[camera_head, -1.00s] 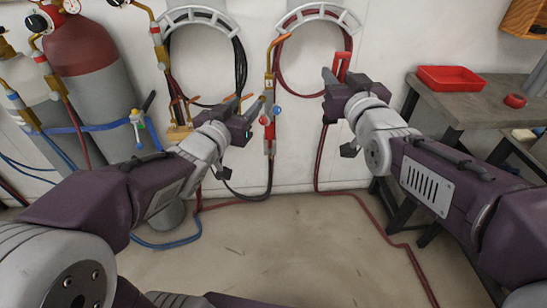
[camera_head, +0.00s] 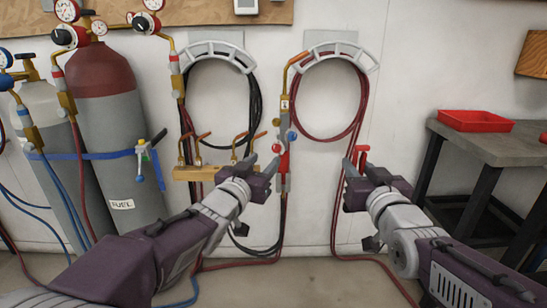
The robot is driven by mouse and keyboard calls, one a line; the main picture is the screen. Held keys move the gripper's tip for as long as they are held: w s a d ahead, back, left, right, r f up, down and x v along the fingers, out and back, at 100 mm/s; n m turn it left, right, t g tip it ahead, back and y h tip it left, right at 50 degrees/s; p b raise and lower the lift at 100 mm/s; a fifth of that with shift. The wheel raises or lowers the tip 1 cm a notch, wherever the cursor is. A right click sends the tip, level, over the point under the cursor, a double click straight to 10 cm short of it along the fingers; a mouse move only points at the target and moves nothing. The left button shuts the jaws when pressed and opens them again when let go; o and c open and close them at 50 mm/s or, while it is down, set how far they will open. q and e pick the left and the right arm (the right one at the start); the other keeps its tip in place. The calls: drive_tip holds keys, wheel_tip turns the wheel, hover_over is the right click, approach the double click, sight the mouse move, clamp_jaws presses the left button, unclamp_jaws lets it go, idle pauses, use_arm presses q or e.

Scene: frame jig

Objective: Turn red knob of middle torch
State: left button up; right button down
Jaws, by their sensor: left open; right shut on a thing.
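The middle torch (camera_head: 284,105) hangs upright on the wall. It has a brass tube bent at the top and a red lower body. Its red knob (camera_head: 276,148) sticks out at the left, and its blue knob (camera_head: 291,136) sits slightly higher at the right. My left gripper (camera_head: 262,168) is open, just below and left of the red knob. Its right finger is close to the torch body; I cannot tell whether they touch. My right gripper (camera_head: 356,168) is shut on a small red tool (camera_head: 363,152), to the right of the torch and apart from it.
Gas cylinders (camera_head: 108,125) stand at the left. A wooden rack with brass torches (camera_head: 190,174) is left of my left gripper. Hose hangers (camera_head: 340,52) hold coiled hoses above. A workbench (camera_head: 482,140) with a red tray (camera_head: 474,121) stands at the right.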

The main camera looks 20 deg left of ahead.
sight(275, 148)
use_arm(q)
drive_tip(key=w, duration=0.5)
drive_tip(key=w+b, duration=0.1)
drive_tip(key=w, duration=0.1)
drive_tip(key=shift+w+d, duration=0.15)
drive_tip(key=shift+d, duration=0.25)
clamp_jaws()
